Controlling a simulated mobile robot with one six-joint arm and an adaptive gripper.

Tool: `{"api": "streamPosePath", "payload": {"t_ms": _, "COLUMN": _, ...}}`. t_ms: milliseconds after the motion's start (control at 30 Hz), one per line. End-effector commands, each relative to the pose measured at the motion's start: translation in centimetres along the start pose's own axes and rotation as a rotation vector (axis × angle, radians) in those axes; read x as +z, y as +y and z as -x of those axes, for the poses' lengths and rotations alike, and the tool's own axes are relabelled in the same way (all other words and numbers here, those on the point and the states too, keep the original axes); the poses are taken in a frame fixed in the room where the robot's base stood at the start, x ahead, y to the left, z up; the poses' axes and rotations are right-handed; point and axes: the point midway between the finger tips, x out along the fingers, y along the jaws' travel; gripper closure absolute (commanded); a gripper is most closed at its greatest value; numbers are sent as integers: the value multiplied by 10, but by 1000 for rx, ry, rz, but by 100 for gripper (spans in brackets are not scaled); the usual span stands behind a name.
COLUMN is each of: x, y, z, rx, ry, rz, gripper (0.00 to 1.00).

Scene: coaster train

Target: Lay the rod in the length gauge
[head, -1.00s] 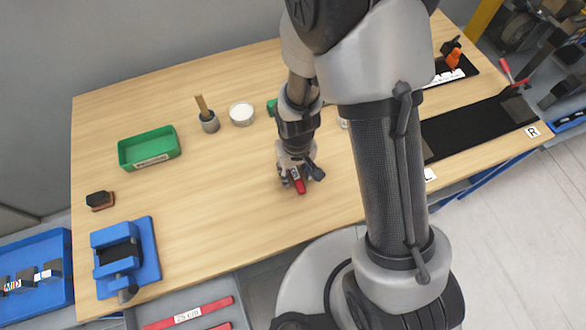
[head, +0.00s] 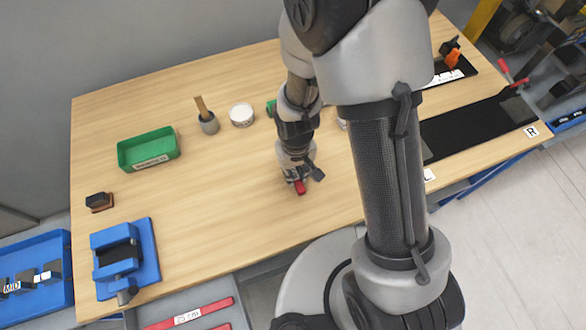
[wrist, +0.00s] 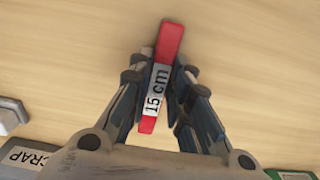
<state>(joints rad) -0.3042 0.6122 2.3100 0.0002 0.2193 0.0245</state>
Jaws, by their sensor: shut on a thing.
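A short red rod with a white "15 cm" label (wrist: 155,94) lies lengthwise between the fingers of my gripper (wrist: 160,88) in the wrist view. The fingers are shut on it near the label, and both red ends stick out. In the head view, my gripper (head: 297,179) is low over the middle of the table, with a red end of the rod (head: 300,187) showing below it. I cannot tell whether the rod touches the table. I cannot identify the length gauge for certain in these views.
A long black board (head: 480,126) at the right has an "R" tag and is partly hidden by my arm. A "25 cm" red rod (head: 212,309) lies in front, below the tabletop.

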Motion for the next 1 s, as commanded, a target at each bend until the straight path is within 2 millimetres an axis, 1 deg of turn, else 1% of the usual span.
{"api": "streamPosePath", "payload": {"t_ms": 167, "x": 0, "y": 0, "z": 3, "rx": 0, "ry": 1, "rz": 0, "gripper": 100}}
{"api": "streamPosePath", "payload": {"t_ms": 267, "x": 0, "y": 0, "z": 11, "rx": 0, "ry": 1, "rz": 0, "gripper": 100}}
{"api": "streamPosePath", "payload": {"t_ms": 367, "x": -1, "y": 0, "z": 24, "rx": 0, "ry": 4, "rz": 0, "gripper": 100}}
{"api": "streamPosePath", "payload": {"t_ms": 467, "x": -1, "y": 0, "z": 45, "rx": 0, "ry": 5, "rz": 0, "gripper": 100}}
{"api": "streamPosePath", "payload": {"t_ms": 567, "x": -2, "y": 0, "z": 72, "rx": 0, "ry": 8, "rz": 0, "gripper": 100}}
{"api": "streamPosePath", "payload": {"t_ms": 700, "x": -2, "y": 0, "z": 114, "rx": 0, "ry": 8, "rz": 0, "gripper": 100}}
{"api": "streamPosePath", "payload": {"t_ms": 800, "x": -2, "y": 0, "z": 141, "rx": 0, "ry": 7, "rz": 0, "gripper": 100}}
{"api": "streamPosePath", "payload": {"t_ms": 900, "x": -2, "y": 0, "z": 163, "rx": 0, "ry": 6, "rz": 0, "gripper": 100}}
{"api": "streamPosePath", "payload": {"t_ms": 1000, "x": -1, "y": 0, "z": 180, "rx": 0, "ry": 5, "rz": 0, "gripper": 100}}
